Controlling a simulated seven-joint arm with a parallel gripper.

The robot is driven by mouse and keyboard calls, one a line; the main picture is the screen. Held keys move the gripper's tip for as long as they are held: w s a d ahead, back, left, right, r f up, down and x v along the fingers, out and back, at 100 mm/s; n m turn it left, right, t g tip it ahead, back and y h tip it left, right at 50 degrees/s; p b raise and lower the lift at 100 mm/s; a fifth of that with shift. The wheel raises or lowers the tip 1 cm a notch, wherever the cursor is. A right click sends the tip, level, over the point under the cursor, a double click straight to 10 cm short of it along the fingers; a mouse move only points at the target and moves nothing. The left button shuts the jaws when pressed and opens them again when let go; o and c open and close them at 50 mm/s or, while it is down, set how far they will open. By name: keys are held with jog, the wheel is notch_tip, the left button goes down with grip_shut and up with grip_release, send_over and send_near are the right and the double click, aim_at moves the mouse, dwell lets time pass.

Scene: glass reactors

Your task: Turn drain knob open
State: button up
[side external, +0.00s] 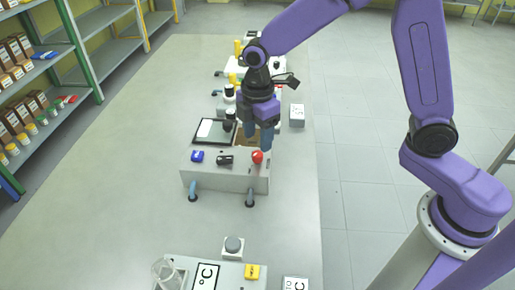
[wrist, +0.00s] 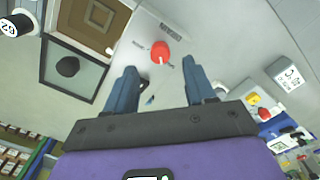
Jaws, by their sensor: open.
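A grey box (side external: 222,180) carries a blue knob (side external: 197,156), a black part (side external: 225,160) and a red knob (side external: 257,157) along its top front edge. I cannot read which one is the drain knob. My gripper (side external: 259,143) points down over the right end of the box, close to the red knob. In the wrist view, my gripper (wrist: 160,80) is open with nothing between its fingers. The red knob (wrist: 160,52) shows just beyond the fingertips, between their lines. A dark part is partly hidden by the left finger.
A dark square plate (side external: 213,131) and a brown panel (wrist: 90,22) lie behind the knobs. Other devices stand farther back. A station with a glass beaker (side external: 167,272) and yellow button (side external: 252,271) is in front. Table to the left is clear.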

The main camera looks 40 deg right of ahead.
aim_at(258, 153)
jog(key=shift+f, duration=2.45)
grip_shut()
